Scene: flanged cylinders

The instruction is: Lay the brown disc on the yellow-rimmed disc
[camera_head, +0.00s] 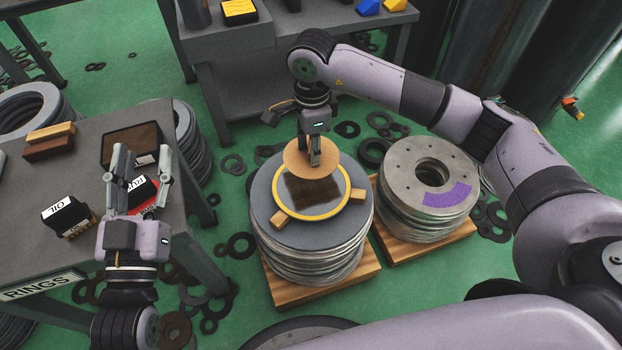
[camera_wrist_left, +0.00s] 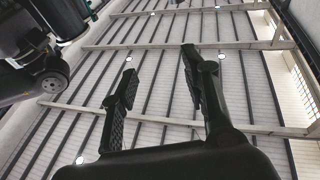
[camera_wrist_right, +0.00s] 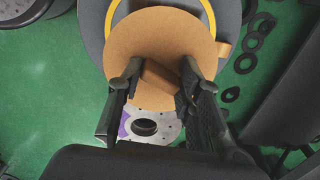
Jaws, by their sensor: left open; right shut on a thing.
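The brown disc (camera_head: 299,157) is held by my right gripper (camera_head: 314,158), which is shut on a small block-like grip on its face. The brown disc also fills the middle of the right wrist view (camera_wrist_right: 150,45). My left gripper (camera_head: 141,160) is open and empty, pointing up beside the left table.
Two small wooden blocks (camera_head: 358,195) sit at the yellow rim. A second disc stack (camera_head: 402,172) with a purple patch stands to the right. The left table (camera_head: 120,230) holds boxes, including one marked OIL (camera_head: 66,214). Loose dark rings (camera_head: 241,245) lie on the green floor.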

